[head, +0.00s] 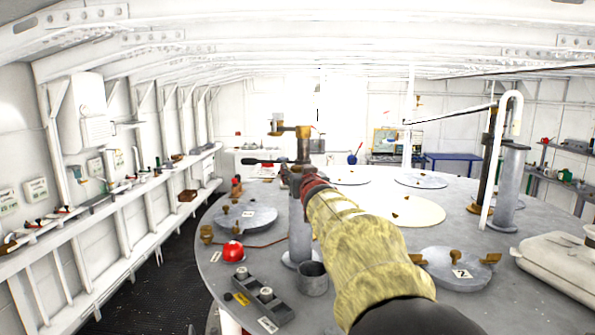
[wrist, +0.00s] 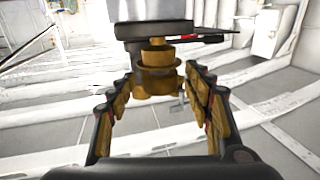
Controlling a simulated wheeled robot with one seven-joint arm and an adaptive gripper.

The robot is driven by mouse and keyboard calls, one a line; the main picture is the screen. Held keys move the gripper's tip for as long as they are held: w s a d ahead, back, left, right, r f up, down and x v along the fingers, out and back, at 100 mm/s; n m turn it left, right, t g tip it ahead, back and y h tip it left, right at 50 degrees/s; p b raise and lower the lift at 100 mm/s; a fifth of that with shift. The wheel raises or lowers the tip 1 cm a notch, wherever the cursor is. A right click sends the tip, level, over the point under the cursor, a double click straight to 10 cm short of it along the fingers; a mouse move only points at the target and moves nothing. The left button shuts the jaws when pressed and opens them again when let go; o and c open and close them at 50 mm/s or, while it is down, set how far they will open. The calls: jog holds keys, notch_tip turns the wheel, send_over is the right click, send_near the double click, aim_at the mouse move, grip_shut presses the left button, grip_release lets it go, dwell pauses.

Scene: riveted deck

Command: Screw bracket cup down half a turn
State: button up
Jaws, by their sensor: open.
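A brass, stepped round part (wrist: 155,78), which looks like the bracket cup, sits against a grey block (wrist: 150,12) in the wrist view. My gripper (wrist: 157,100) is open, with one finger on each side of the brass part. A gap shows on both sides, and I see no firm contact. In the head view, my gripper (head: 284,172) is at the grey post (head: 299,235), just below a brass bracket arm (head: 291,131). My sleeved arm and the gripper hide part of the post, and I cannot make out the cup there.
The post stands on a round grey table (head: 380,215). A red dome (head: 233,251), a grey cup (head: 312,279) and a dark block with round knobs (head: 258,297) are near its front left. A numbered disc (head: 460,272) and a tall grey cylinder (head: 508,185) are to the right.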

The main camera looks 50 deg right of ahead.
jog(key=shift+w+d, duration=0.35)
jog(key=shift+w, duration=0.1)
jog(key=c, duration=1.1)
jog(key=shift+c, duration=0.4)
jog(key=b, duration=0.6)
jog(key=shift+a+f+m+g+h, duration=0.1)
jog(key=shift+f+m+g+h, duration=0.2)
jog(key=shift+h, duration=0.1)
jog(key=b, duration=0.5)
jog(key=shift+m+g+h, duration=0.3)
jog(key=m+g+h+b, duration=0.1)
jog(key=b, duration=0.8)
jog(key=shift+m+g+h, duration=0.3)
jog(key=shift+g+h, duration=0.1)
jog(key=m+g+h+b, duration=0.1)
jog(key=b, duration=0.3)
jog(key=shift+r+g+b, duration=0.15)
jog(key=shift+g+b, duration=0.15)
jog(key=shift+b, duration=0.05)
